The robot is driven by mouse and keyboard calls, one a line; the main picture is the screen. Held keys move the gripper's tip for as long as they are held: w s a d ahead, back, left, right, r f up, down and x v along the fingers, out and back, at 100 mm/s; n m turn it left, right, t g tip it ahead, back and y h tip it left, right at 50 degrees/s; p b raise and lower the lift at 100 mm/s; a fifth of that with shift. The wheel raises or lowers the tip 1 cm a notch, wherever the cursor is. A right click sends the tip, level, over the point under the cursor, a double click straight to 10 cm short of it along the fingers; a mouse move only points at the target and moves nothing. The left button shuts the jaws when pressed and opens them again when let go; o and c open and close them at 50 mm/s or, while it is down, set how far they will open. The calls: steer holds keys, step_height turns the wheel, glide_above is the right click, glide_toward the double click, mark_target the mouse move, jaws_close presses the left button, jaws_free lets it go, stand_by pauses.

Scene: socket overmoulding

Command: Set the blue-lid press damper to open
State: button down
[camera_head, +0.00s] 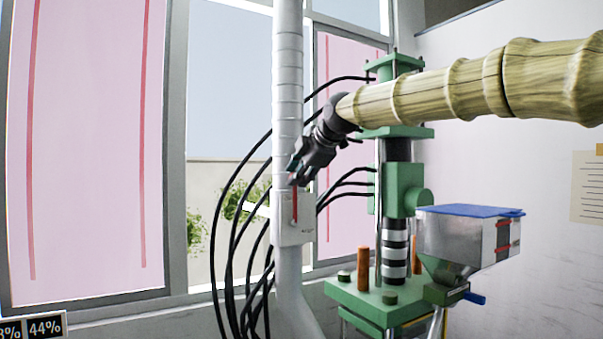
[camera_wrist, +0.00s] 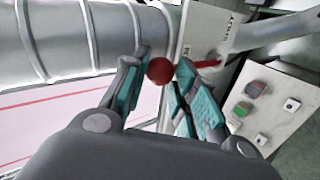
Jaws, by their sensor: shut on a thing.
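The blue-lid press (camera_head: 405,200) is green and stands right of centre in the head view, with a blue lid (camera_head: 470,211) on its metal hopper. A grey vertical duct (camera_head: 287,95) rises left of it. On the duct is a pale damper plate (camera_head: 306,232) with a red lever (camera_head: 295,208), which looks roughly upright along the duct. My gripper (camera_head: 298,179) reaches down to the lever's top end. In the wrist view, the lever's round red knob (camera_wrist: 159,71) sits between my fingertips, which are shut on it.
Pink-panelled windows (camera_head: 85,150) stand behind. A paper notice (camera_head: 588,187) hangs on the right wall.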

steer(key=shift+f, duration=0.35)
steer(key=c, duration=1.3)
jaws_free()
steer(key=shift+w, duration=0.1)
steer(key=shift+o, duration=1)
steer(key=shift+w+a+f, duration=0.1)
steer(key=shift+w+a, duration=0.15)
steer(key=shift+w, duration=0.05)
steer(key=v, duration=1.2)
